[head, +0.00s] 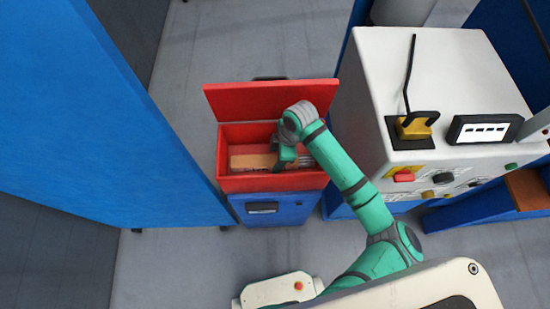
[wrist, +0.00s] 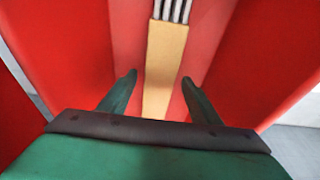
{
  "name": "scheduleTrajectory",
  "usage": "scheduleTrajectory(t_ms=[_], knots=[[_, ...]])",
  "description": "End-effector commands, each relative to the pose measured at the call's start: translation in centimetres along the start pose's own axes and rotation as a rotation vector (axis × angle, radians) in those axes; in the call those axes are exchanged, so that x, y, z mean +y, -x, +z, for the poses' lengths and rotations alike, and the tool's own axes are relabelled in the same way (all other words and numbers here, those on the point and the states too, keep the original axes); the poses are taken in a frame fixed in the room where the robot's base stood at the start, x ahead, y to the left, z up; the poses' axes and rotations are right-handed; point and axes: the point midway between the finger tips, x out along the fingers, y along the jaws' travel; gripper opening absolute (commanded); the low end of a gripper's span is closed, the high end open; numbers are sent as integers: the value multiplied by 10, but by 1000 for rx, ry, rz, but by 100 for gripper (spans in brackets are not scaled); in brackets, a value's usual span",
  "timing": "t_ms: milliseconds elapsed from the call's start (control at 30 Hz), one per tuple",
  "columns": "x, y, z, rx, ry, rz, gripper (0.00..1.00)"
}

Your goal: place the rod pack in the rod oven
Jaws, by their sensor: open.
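The rod pack, a tan packet with pale rods showing at one end, lies inside the red box with its lid raised. It shows in the head view (head: 252,161) and in the wrist view (wrist: 164,62). The red box (head: 228,183) sits on a blue base; I take it to be the rod oven, but cannot be sure. My gripper (wrist: 159,82) is open in the wrist view, with a finger on each side of the pack and a gap on both sides. In the head view my gripper (head: 287,160) reaches into the box and hides part of the pack.
The red lid (head: 270,98) stands open at the back of the box. A tall blue panel (head: 90,110) is close on the left. A white machine (head: 440,75) with a yellow plug and buttons stands on the right.

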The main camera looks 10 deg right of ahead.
Motion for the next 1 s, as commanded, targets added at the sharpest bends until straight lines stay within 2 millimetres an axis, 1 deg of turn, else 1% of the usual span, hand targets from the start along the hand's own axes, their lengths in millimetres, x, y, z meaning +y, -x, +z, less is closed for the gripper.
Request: scheduleTrajectory(t_ms=[100,300,400,500,600,700,1000], knots=[[1,24,0,-1,1,4,58],[1,64,0,-2,1,4,58],[1,80,0,-2,1,3,58],[0,92,0,-1,1,1,58],[0,99,0,-1,1,2,58],[0,103,0,-2,1,1,58],[0,103,0,-1,0,1,58]])
